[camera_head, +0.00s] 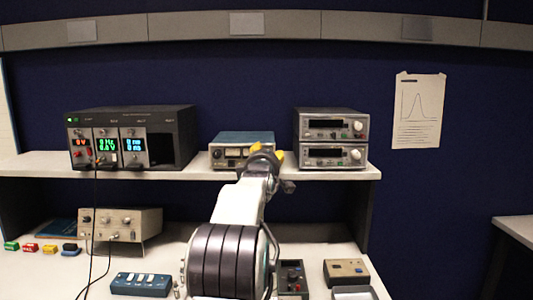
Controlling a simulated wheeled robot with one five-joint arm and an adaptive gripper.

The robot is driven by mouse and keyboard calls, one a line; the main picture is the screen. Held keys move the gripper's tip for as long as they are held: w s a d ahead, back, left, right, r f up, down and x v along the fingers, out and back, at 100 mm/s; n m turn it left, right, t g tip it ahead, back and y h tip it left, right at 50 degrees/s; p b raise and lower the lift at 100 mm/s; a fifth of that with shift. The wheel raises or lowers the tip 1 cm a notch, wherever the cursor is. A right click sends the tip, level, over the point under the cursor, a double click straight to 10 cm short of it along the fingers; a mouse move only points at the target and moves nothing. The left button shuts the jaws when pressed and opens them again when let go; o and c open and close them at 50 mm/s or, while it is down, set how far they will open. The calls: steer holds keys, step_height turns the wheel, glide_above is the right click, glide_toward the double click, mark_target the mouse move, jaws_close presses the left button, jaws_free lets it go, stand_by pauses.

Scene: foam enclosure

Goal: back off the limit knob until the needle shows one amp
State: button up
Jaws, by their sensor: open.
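A blue-topped instrument (240,138) stands in the middle of the shelf. Its pale front panel has a small meter window (234,152), but the needle is too small to read. My gripper (267,152), with yellow fingertips, is open in front of the right part of this panel. The gripper and arm hide that part, so no limit knob shows there. I cannot tell whether the fingertips touch anything.
A black rack unit (165,138) with lit displays stands left on the shelf (200,172); two stacked grey instruments (331,128) stand close on the right. Below are a beige instrument (120,225), a blue switch box (141,285) and small boxes. A cable hangs at left.

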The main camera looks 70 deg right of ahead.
steer(key=shift+w+d, duration=0.1)
steer(key=shift+d, duration=0.15)
steer(key=shift+c, duration=0.2)
jaws_close()
stand_by(0.3)
